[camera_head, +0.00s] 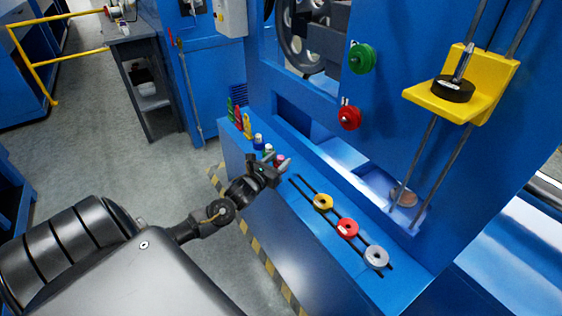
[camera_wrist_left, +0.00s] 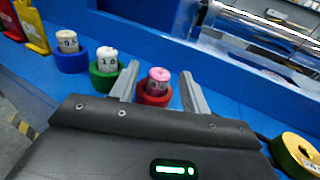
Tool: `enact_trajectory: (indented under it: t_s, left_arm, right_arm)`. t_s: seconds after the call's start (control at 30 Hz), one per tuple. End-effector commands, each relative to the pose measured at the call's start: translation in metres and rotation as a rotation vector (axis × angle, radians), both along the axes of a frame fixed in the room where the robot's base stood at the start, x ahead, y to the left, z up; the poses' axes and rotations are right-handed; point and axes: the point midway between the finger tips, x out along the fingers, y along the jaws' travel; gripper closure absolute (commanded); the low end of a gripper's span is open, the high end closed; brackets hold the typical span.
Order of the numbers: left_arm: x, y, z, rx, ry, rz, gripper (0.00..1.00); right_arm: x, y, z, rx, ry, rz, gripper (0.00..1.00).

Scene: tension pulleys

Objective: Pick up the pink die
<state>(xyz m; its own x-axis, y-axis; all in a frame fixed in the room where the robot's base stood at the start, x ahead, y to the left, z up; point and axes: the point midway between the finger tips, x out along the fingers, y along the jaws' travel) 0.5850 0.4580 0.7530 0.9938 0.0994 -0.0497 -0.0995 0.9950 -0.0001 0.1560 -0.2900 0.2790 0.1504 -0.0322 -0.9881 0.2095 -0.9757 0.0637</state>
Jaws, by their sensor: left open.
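The pink die (camera_wrist_left: 158,77) sits upright in a red ring holder (camera_wrist_left: 155,92) on the blue ledge in the left wrist view. It also shows small in the head view (camera_head: 281,158), close to the fingers. My left gripper (camera_wrist_left: 160,84) is open, with one finger on each side of the die and red holder. In the head view my left gripper (camera_head: 277,160) is over the front of the ledge. I cannot tell whether the fingers touch the die. My right gripper is not in view.
White-topped dice stand to the left in a green holder (camera_wrist_left: 104,72) and a blue holder (camera_wrist_left: 71,61). A yellow pulley (camera_head: 323,202), red pulley (camera_head: 347,228) and grey pulley (camera_head: 376,257) sit along slots on the ledge. The blue machine wall rises behind.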

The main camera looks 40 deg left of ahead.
Motion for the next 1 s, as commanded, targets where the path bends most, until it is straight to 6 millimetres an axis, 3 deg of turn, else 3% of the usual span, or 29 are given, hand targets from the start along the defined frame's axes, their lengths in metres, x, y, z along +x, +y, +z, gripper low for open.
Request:
enact_trajectory:
  t_s: [0.13,0.4,0.77,1.0]
  left_arm:
    - [0.016,0.002,-0.001,0.0,0.0,0.001,0.53]
    - [0.018,0.002,-0.002,0.0,0.001,0.0,0.53]
    - [0.018,0.002,-0.002,0.0,0.001,0.0,1.0]
    - [0.018,0.002,-0.001,0.0,0.0,0.0,1.0]
  right_arm:
    - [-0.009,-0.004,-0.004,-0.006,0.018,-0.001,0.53]
    - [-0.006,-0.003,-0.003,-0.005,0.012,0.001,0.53]
    - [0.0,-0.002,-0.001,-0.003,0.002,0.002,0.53]
    - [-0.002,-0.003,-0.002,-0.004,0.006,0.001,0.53]
